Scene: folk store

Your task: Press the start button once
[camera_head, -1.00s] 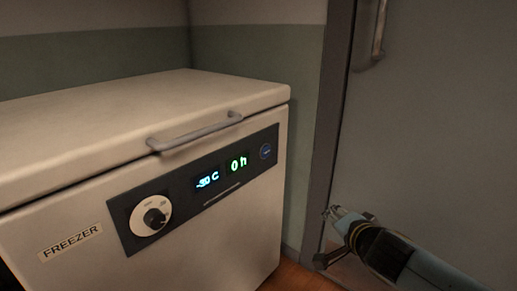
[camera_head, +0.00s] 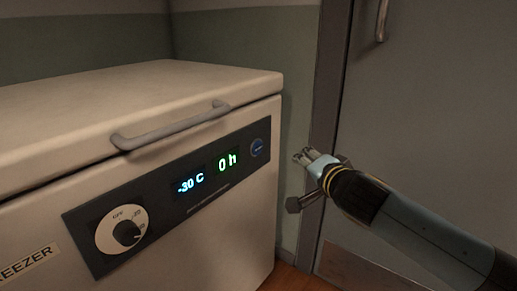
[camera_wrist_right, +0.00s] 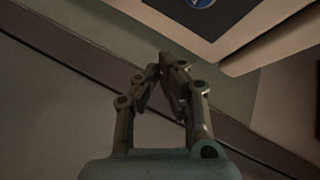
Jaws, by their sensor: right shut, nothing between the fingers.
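The start button looks to be the small round blue button (camera_head: 257,148) at the right end of the freezer's dark control panel (camera_head: 205,178). It also shows, cut off by the top edge, in the right wrist view (camera_wrist_right: 202,2). My right gripper (camera_head: 304,155) is shut and empty. In the head view it is just right of the freezer's front corner, at about the button's height and apart from it. The fingertips also show in the right wrist view (camera_wrist_right: 170,66), below the panel in the picture. My left gripper is not in view.
The white chest freezer (camera_head: 230,235) has a lid handle (camera_head: 170,130), a dial (camera_head: 122,229), a "-30 C" display (camera_head: 190,184) and a "0 h" display (camera_head: 227,162). A grey door (camera_head: 430,120) with a handle (camera_head: 382,20) stands to the right, behind my right arm.

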